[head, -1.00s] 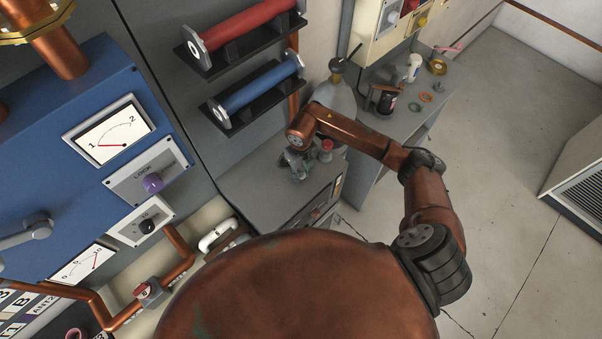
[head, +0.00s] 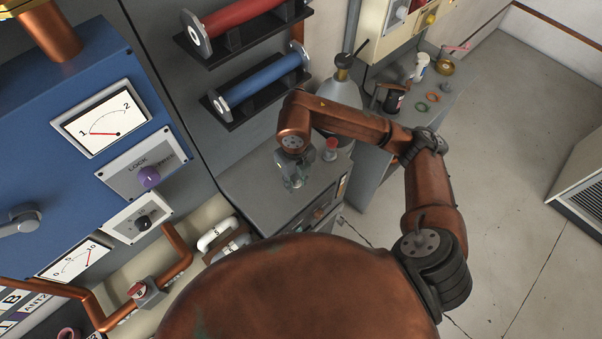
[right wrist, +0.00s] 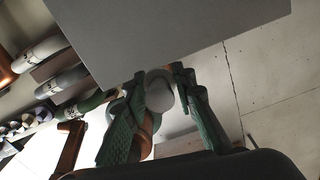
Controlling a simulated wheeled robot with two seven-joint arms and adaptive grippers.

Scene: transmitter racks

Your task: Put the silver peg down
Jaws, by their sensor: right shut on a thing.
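My right gripper (head: 293,182) hangs over the grey cabinet top (head: 240,188) in the head view, below the copper-coloured wrist. In the right wrist view its green fingers (right wrist: 163,95) are closed around a pale grey, round-ended piece, the silver peg (right wrist: 158,92). Most of the peg's length is hidden by the fingers. In the head view the peg cannot be told apart from the gripper. I cannot tell whether the peg touches the cabinet top. My left gripper is not in view.
A red-topped item (head: 330,148) stands close to the right of the gripper. A grey bottle (head: 343,92) stands behind the forearm. Blue (head: 262,82) and red (head: 240,17) cylinders sit on wall brackets. The cabinet's front left area is clear.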

